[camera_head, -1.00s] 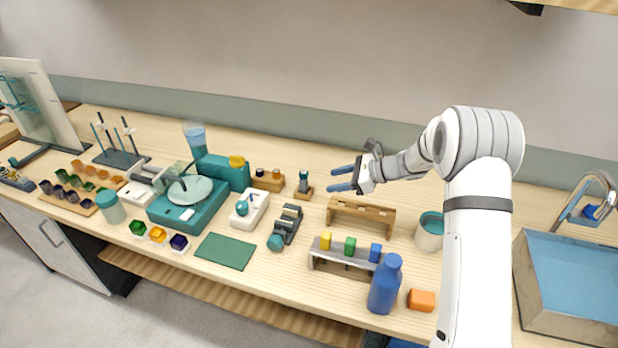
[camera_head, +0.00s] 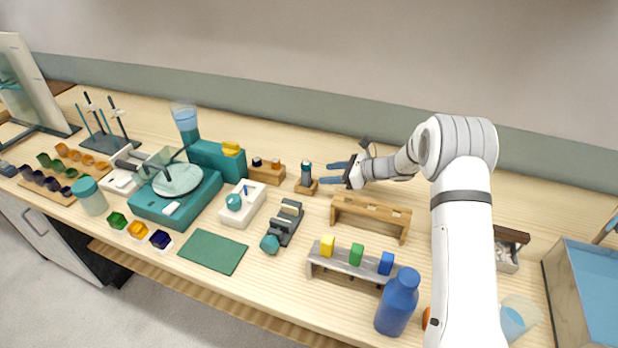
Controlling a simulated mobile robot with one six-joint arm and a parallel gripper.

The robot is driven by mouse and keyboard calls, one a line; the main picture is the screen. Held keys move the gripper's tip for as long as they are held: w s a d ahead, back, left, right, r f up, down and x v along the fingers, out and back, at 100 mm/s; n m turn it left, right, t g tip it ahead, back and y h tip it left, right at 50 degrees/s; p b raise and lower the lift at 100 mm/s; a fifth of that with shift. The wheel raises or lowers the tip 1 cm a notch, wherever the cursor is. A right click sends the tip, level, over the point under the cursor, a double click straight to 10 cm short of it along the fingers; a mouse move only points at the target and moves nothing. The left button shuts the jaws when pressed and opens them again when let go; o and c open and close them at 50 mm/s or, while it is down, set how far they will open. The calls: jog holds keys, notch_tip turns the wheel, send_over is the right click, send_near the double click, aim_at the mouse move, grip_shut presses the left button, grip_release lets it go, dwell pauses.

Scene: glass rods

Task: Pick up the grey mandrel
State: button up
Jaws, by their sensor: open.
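A short dark grey upright piece with a teal band, which looks like the grey mandrel (camera_head: 306,171), stands in a small wooden block (camera_head: 306,188) near the middle of the bench. My gripper (camera_head: 328,173) is just to its right. Its two blue fingers are open, one above the other in the picture, and point left at the piece. The gap between the fingers is empty. The fingertips look a little short of the piece; whether they touch it I cannot tell.
A wooden block with dark pegs (camera_head: 267,174) stands to the left. A wooden rack (camera_head: 371,216) is in front of my gripper, and a grey rack with coloured blocks (camera_head: 343,267) is nearer. A blue bottle (camera_head: 397,303) stands at the front.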

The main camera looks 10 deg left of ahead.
aim_at(311, 175)
jog(key=x, duration=0.3)
jog(key=shift+w+a+f+p, duration=0.1)
jog(key=shift+w+p, duration=0.05)
jog(key=shift+p, duration=0.2)
jog(key=shift+s+p+x, duration=0.2)
jog(key=shift+p+x, duration=0.9)
jog(key=shift+x, duration=1.6)
jog(key=c, duration=1.1)
